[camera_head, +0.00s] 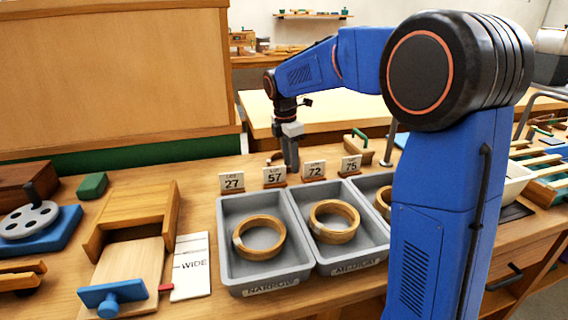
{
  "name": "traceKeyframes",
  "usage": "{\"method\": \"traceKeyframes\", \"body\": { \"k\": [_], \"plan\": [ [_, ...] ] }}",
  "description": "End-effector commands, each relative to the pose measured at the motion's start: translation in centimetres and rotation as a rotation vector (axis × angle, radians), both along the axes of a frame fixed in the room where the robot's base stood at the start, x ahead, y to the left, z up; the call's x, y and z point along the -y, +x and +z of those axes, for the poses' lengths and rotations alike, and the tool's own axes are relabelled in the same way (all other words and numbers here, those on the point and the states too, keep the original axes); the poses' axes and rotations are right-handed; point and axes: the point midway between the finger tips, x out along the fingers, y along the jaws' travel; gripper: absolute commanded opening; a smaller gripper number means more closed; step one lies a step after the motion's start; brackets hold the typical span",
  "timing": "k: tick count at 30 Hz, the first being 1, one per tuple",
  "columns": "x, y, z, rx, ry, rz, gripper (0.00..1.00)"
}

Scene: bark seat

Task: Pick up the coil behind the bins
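My gripper (291,163) points down at the back of the bench, behind the number cards and the bins. Its fingers look like one dark narrow block, so I cannot tell whether they are open or shut. No coil shows clearly behind the bins; the cards and my gripper cover part of that area. The grey bin marked NARROW (230,270) holds a tan coil (259,238). The grey bin marked MEDIUM (372,252) holds another tan coil (334,222). A third bin (366,183) holds a coil (383,202) partly hidden by my arm.
Number cards 27 (232,182), 57 (275,176), 72 (314,169) and 75 (351,164) stand along the bins' back edge. A wooden block with a green handle (352,150) is right of my gripper.

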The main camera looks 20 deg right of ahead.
Motion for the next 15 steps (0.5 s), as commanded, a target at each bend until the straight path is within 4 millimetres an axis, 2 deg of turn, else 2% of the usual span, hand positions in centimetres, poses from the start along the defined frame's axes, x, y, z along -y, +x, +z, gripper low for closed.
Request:
{"method": "traceKeyframes", "body": {
  "k": [3,9,10,13,14,15],
  "plan": [
    [0.08,0.01,-0.64,0.0,0.0,0.0,0.32],
    [0.08,0.03,-0.68,0.001,0.0,0.0,0.32],
    [0.08,0.03,-0.68,0.001,0.0,0.0,0.29],
    [0.08,0.03,-0.68,0.0,0.0,0.0,0.05],
    [0.08,0.03,-0.68,0.0,0.0,0.0,0.0],
    [0.08,0.03,-0.68,0.0,0.0,0.0,0.0]
  ]
}}
